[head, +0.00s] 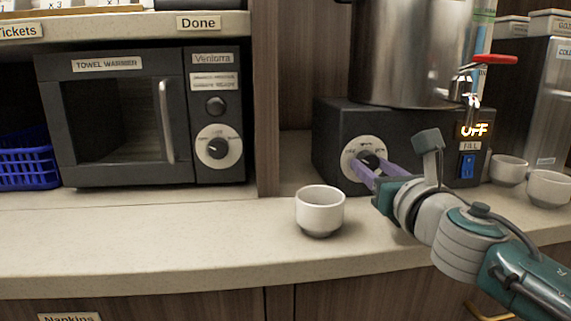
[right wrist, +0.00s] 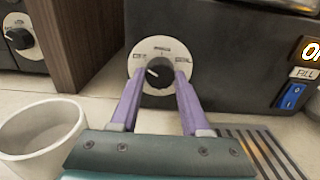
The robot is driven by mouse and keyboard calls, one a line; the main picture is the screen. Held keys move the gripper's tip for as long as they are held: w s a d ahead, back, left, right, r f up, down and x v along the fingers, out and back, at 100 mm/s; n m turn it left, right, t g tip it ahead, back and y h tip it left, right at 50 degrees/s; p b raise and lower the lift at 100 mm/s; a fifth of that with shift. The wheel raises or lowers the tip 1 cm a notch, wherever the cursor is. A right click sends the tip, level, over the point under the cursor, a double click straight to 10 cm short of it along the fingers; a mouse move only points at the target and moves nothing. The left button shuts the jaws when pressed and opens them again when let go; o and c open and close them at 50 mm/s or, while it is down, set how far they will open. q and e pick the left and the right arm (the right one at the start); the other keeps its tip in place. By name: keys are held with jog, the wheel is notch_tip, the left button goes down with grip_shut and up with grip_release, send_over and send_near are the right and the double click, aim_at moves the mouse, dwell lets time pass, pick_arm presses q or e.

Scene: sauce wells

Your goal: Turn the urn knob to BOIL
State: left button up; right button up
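The urn knob (head: 368,159) is black on a round white dial on the front of the urn's dark base (head: 330,145). It also shows in the right wrist view (right wrist: 159,73), where its white mark points left, towards the OFF side; BOIL is on the dial's right. My right gripper (head: 371,168) faces the dial with its purple fingers apart, one on each side of the knob. In the right wrist view its fingertips (right wrist: 160,80) reach the dial's lower edge; I cannot tell whether they touch the knob. The urn display (head: 474,130) reads OFF. My left gripper is out of view.
A white cup (head: 320,210) stands on the counter left of my right gripper. The towel warmer (head: 110,120) is at the left, beyond a wooden divider (head: 266,100). The blue FILL switch (head: 467,166), red-handled tap (head: 490,60) and more cups (head: 548,188) are at the right.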

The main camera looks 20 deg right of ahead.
grip_shut()
jog(key=shift+m, duration=0.5)
jog(key=m+b, duration=0.1)
jog(key=m, duration=0.3)
jog(key=shift+m, duration=0.4)
jog(key=m, duration=1.1)
jog(key=shift+a+r+m, duration=0.1)
jog(key=shift+m, duration=0.3)
jog(key=m, duration=0.6)
jog(key=shift+p, duration=0.35)
jog(key=shift+m, duration=0.4)
